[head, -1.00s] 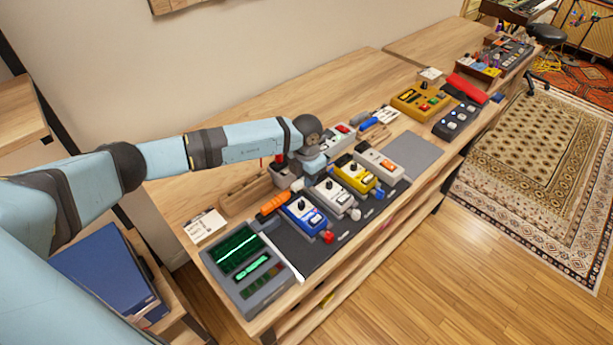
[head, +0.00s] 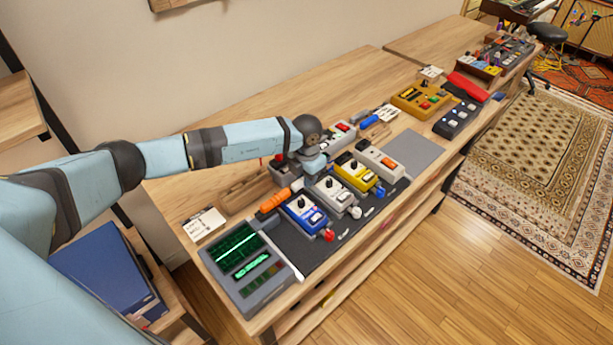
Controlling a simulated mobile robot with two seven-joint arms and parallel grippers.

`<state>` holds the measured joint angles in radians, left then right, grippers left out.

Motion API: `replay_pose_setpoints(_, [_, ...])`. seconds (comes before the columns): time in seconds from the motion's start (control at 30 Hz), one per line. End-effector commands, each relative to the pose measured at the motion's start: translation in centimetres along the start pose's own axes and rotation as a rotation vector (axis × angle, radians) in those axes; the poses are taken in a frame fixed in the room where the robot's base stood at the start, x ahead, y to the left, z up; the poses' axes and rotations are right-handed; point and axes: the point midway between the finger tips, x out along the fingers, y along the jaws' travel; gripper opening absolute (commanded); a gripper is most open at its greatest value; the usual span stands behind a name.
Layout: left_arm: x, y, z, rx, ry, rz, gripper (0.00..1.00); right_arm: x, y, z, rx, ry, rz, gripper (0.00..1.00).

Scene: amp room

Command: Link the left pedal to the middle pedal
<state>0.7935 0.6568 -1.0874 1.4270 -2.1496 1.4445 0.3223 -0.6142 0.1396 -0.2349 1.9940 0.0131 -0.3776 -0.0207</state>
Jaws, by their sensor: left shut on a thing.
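A blue pedal (head: 303,212) stands at the near left of the dark board. A grey-white pedal (head: 335,195) stands beside it, then a yellow pedal (head: 357,174) and a pale pedal (head: 381,160) further right. A red plug end (head: 328,235) shows at the blue pedal's front corner, and a whitish one (head: 355,212) at the grey-white pedal. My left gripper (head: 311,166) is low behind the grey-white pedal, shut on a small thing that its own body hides. I cannot tell whether it touches a pedal. My right gripper is not in view.
A grey device with green screens (head: 248,265) stands at the near left. An orange object (head: 273,201) and a paper card (head: 204,225) lie near it. A blue cylinder (head: 369,121) and a yellow box (head: 420,99) are further back. A flat grey pad (head: 413,149) is clear.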

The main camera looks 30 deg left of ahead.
Motion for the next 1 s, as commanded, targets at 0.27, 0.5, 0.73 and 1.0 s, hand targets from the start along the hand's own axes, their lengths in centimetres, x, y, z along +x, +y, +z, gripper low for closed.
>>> replay_pose_setpoints(0.27, [-0.16, 0.01, 0.08, 0.000, -0.002, 0.000, 0.27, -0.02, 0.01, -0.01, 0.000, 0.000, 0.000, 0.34])
replay_pose_setpoints(0.5, [-0.12, 0.01, 0.06, 0.000, -0.002, 0.000, 0.50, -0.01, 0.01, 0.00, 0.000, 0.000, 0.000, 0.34])
replay_pose_setpoints(0.73, [-0.09, 0.01, 0.05, 0.000, -0.001, 0.000, 0.72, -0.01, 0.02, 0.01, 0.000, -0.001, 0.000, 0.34])
replay_pose_setpoints(1.0, [-0.26, 0.00, 0.05, 0.000, -0.002, 0.000, 0.72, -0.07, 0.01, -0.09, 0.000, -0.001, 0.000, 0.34])
